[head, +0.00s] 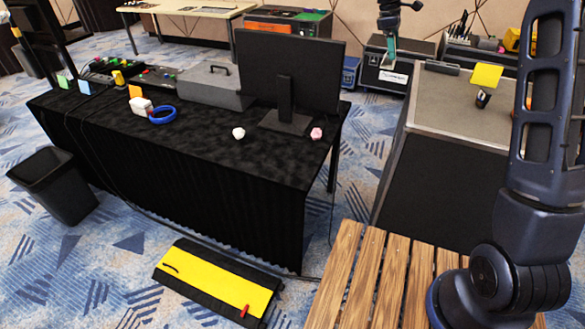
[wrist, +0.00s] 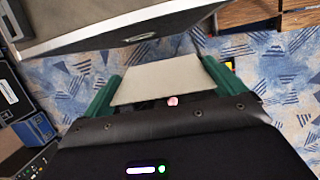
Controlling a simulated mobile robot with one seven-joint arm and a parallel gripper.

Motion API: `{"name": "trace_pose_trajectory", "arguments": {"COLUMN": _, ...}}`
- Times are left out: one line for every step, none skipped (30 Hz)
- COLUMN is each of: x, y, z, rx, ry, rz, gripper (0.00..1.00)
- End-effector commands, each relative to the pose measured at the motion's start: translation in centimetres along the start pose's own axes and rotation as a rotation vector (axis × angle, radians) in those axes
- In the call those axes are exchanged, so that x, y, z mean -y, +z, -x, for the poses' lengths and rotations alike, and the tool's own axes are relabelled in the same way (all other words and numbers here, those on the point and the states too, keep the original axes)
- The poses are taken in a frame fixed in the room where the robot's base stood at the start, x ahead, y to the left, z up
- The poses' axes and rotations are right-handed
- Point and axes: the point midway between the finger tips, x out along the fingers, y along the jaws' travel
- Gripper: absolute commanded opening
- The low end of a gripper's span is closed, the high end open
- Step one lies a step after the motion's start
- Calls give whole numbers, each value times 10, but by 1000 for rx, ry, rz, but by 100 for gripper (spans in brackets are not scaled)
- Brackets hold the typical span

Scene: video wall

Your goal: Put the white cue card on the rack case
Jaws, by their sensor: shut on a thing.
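My gripper (head: 390,50) is at the top of the head view, held in the air left of the large case with the grey top (head: 450,105), which I take to be the rack case. In the wrist view, the green fingers of my gripper (wrist: 158,85) are shut on the white cue card (wrist: 155,80), one at each side edge. The card looks pale grey there. The case's grey top (wrist: 75,18) and metal edge show beyond the card, apart from it. In the head view I cannot clearly tell the card from a white patch below the fingers.
A yellow card (head: 486,75) stands on the case near a small black holder (head: 483,98) and a dark flat box (head: 442,67). A black-draped table (head: 220,150) with a monitor (head: 290,72) stands left. A slatted wooden bench (head: 375,280) is in front. Much grey top is clear.

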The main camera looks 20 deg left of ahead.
Motion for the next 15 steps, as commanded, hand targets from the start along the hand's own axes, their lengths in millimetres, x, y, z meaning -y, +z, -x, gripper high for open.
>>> {"name": "trace_pose_trajectory", "arguments": {"x": 12, "y": -22, "z": 7, "rx": 0, "ry": 27, "rz": 88, "gripper": 74}}
{"name": "trace_pose_trajectory", "arguments": {"x": 18, "y": -33, "z": 11, "rx": -1, "ry": 43, "rz": 140, "gripper": 74}}
{"name": "trace_pose_trajectory", "arguments": {"x": 26, "y": -48, "z": 15, "rx": 0, "ry": 66, "rz": 212, "gripper": 74}}
{"name": "trace_pose_trajectory", "arguments": {"x": 32, "y": -58, "z": 19, "rx": 0, "ry": 82, "rz": 265, "gripper": 74}}
{"name": "trace_pose_trajectory", "arguments": {"x": 39, "y": -70, "z": 22, "rx": 0, "ry": 98, "rz": 318, "gripper": 74}}
{"name": "trace_pose_trajectory", "arguments": {"x": 48, "y": -84, "z": 27, "rx": -1, "ry": 121, "rz": 387, "gripper": 74}}
{"name": "trace_pose_trajectory", "arguments": {"x": 55, "y": -94, "z": 30, "rx": 0, "ry": 137, "rz": 439, "gripper": 74}}
{"name": "trace_pose_trajectory", "arguments": {"x": 62, "y": -105, "z": 34, "rx": 0, "ry": 153, "rz": 492, "gripper": 74}}
{"name": "trace_pose_trajectory", "arguments": {"x": 72, "y": -118, "z": 38, "rx": -1, "ry": 175, "rz": 562, "gripper": 74}}
{"name": "trace_pose_trajectory", "arguments": {"x": 80, "y": -129, "z": 42, "rx": -1, "ry": 190, "rz": 615, "gripper": 74}}
{"name": "trace_pose_trajectory", "arguments": {"x": 88, "y": -139, "z": 45, "rx": -1, "ry": 207, "rz": 666, "gripper": 74}}
{"name": "trace_pose_trajectory", "arguments": {"x": 99, "y": -152, "z": 49, "rx": -1, "ry": 228, "rz": 735, "gripper": 74}}
{"name": "trace_pose_trajectory", "arguments": {"x": 107, "y": -161, "z": 52, "rx": 0, "ry": 243, "rz": 785, "gripper": 74}}
{"name": "trace_pose_trajectory", "arguments": {"x": 115, "y": -170, "z": 56, "rx": 0, "ry": 260, "rz": 836, "gripper": 74}}
{"name": "trace_pose_trajectory", "arguments": {"x": 126, "y": -182, "z": 60, "rx": 0, "ry": 279, "rz": 900, "gripper": 74}}
